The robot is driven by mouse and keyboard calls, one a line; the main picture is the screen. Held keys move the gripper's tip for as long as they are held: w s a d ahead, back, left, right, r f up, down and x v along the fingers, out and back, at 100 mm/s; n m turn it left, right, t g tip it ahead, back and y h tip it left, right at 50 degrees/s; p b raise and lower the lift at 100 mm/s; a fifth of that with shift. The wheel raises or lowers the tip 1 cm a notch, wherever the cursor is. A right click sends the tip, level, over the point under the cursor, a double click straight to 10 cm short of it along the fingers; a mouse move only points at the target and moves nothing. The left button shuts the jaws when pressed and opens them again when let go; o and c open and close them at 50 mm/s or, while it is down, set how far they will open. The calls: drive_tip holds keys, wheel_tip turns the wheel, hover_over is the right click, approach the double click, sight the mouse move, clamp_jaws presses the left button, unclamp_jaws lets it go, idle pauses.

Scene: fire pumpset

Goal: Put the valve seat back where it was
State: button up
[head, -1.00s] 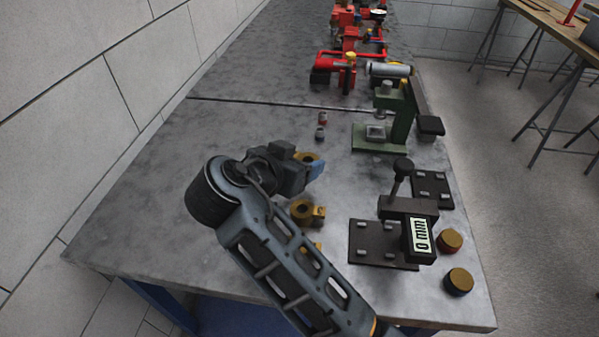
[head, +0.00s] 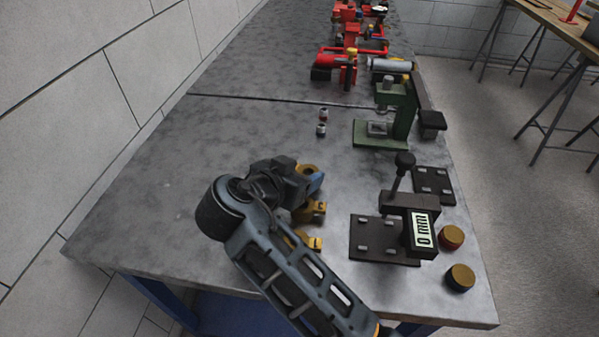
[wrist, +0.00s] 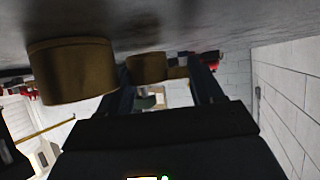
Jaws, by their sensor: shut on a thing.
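My gripper (head: 317,181) is low over the near middle of the grey workbench, with its blue fingertips pointing right. It is shut on a brass piece with a round hole (head: 308,168), apparently the valve seat. My fingers partly hide it. In the wrist view, brass shows between the two dark fingers (wrist: 163,80), but the exact grip is unclear. Another holed brass piece (head: 312,209) stands just in front of the gripper, close to it. A third brass piece (head: 305,240) is nearer still, partly hidden by my arm.
A dark gauge stand reading 0 mm (head: 422,231) stands right of the brass pieces, with two brass-topped round pieces (head: 452,237) beside it. A green press (head: 380,133) and two small cylinders (head: 322,122) are farther back. The bench's left side is clear.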

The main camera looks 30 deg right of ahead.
drive_tip(key=o, duration=1.4)
drive_tip(key=shift+s+f, duration=0.15)
drive_tip(key=shift+f, duration=0.3)
drive_tip(key=shift+r+p, duration=0.3)
drive_tip(key=shift+p, duration=0.05)
drive_tip(key=v, duration=0.8)
drive_tip(key=r+v, duration=0.1)
drive_tip(key=v, duration=0.3)
drive_tip(key=shift+w+r+b, duration=0.1)
drive_tip(key=shift+w+b, duration=0.1)
drive_tip(key=shift+b, duration=0.15)
